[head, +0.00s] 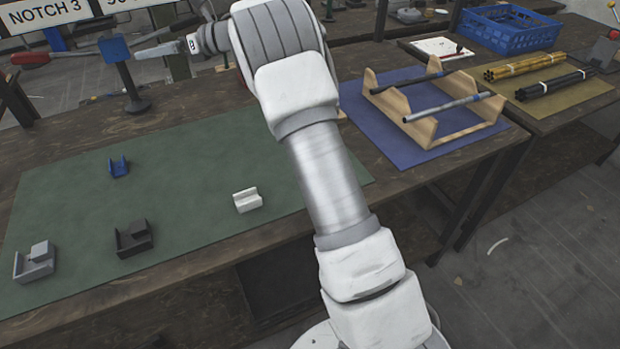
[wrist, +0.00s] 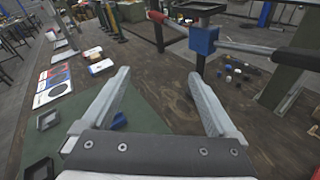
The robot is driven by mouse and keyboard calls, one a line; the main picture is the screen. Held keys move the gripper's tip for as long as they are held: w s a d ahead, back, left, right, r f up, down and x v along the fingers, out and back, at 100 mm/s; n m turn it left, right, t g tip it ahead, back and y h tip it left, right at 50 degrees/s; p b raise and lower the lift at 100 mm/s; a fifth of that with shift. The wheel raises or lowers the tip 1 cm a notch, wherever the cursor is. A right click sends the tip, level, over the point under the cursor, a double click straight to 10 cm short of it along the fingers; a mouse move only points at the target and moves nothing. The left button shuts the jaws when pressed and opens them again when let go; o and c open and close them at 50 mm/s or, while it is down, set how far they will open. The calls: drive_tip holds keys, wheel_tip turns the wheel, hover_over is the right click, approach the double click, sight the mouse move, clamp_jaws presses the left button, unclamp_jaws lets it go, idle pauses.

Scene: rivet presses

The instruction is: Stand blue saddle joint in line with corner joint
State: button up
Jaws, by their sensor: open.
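The blue saddle joint (head: 119,167) stands on the green mat, towards its back left. In the wrist view the blue saddle joint (wrist: 118,122) shows partly behind the left finger. A dark corner joint (head: 133,239) lies nearer the mat's front, and a grey corner joint (head: 35,262) lies at the mat's front left.
A white saddle-shaped joint (head: 247,200) stands on the green mat (head: 200,150), right of the blue one. A wooden rack (head: 440,105) with bars stands on a blue mat to the right. The mat's middle is clear.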

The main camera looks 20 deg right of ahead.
drive_tip(key=s+d+r+m+t+h, duration=0.2)
drive_tip(key=d+r+m+t+h, duration=0.5)
drive_tip(key=d+r+m, duration=0.6)
drive_tip(key=s+d+r+m+h, duration=0.1)
drive_tip(key=s+d+m+h, duration=0.3)
drive_tip(key=s+m, duration=0.4)
drive_tip(key=s+d+r+m+h, duration=0.1)
drive_tip(key=s+d+m+h, duration=0.4)
drive_tip(key=m, duration=0.5)
drive_tip(key=s+a+f+m+g, duration=0.1)
drive_tip(key=s+f+m+g, duration=0.2)
drive_tip(key=s, duration=0.8)
drive_tip(key=s+a+f+m+g+y, duration=0.1)
drive_tip(key=s+a+f+m+g, duration=0.1)
drive_tip(key=s+f+m, duration=0.4)
drive_tip(key=s+a+f+m+g+y, duration=0.1)
drive_tip(key=s+f+m+g, duration=0.3)
drive_tip(key=s, duration=1.2)
wheel_tip(320, 180, down, 5)
drive_tip(key=shift+s+a+r+m, duration=0.1)
drive_tip(key=shift+s+a+m, duration=0.15)
drive_tip(key=shift+a+m, duration=0.4)
drive_tip(key=shift+d+r, duration=0.1)
drive_tip(key=shift+d, duration=0.05)
